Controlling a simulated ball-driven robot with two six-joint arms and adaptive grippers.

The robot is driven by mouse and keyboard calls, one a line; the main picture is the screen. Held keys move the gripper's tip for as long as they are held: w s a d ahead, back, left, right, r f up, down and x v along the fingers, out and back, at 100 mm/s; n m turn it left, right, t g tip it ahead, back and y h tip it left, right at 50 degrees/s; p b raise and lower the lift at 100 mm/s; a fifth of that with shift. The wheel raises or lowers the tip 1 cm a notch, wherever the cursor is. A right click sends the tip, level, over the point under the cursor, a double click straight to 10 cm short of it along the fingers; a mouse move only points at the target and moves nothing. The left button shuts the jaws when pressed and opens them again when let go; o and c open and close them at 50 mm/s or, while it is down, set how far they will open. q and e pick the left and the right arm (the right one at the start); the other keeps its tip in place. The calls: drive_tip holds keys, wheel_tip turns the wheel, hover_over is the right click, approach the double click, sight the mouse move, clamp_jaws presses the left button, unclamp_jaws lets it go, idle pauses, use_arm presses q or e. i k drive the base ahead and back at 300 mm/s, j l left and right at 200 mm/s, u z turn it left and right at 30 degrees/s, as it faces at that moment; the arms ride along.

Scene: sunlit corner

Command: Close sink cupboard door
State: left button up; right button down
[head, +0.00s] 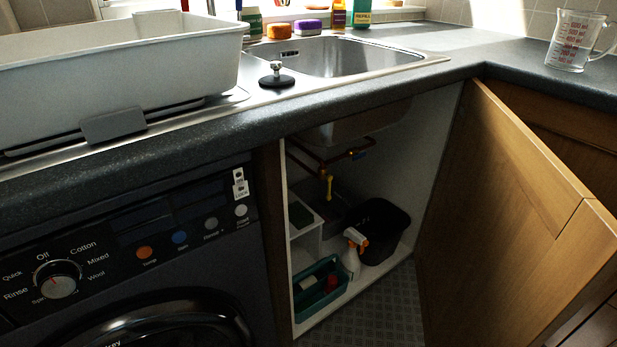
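The sink cupboard door (510,215) is a wooden panel on the right of the head view. It stands wide open, hinged at the right side of the cupboard opening and swung out toward me. The sink cupboard (296,270) is open under the worktop, with its white interior showing. Inside are a black bin (383,232), a white spray bottle with an orange trigger (353,252), a teal caddy (320,288) and copper pipes (318,168). The door's lower edge is cut off by the frame. Neither of my grippers is in view.
A dark washing machine (185,290) stands left of the cupboard. The worktop (215,135) holds a white basin (110,85), a black sink plug (277,79) and a measuring jug (574,42). The steel sink (335,58) is empty. Patterned floor (375,315) shows before the opening.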

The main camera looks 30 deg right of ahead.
sight(511, 245)
drive_tip(key=k+l+z, duration=0.15)
drive_tip(key=l+z, duration=0.15)
drive_tip(key=l, duration=0.35)
drive_tip(key=k+l+z, duration=0.25)
drive_tip(key=l, duration=0.4)
drive_tip(key=i+l+z, duration=0.1)
drive_tip(key=l+z, duration=0.2)
drive_tip(key=l, duration=0.35)
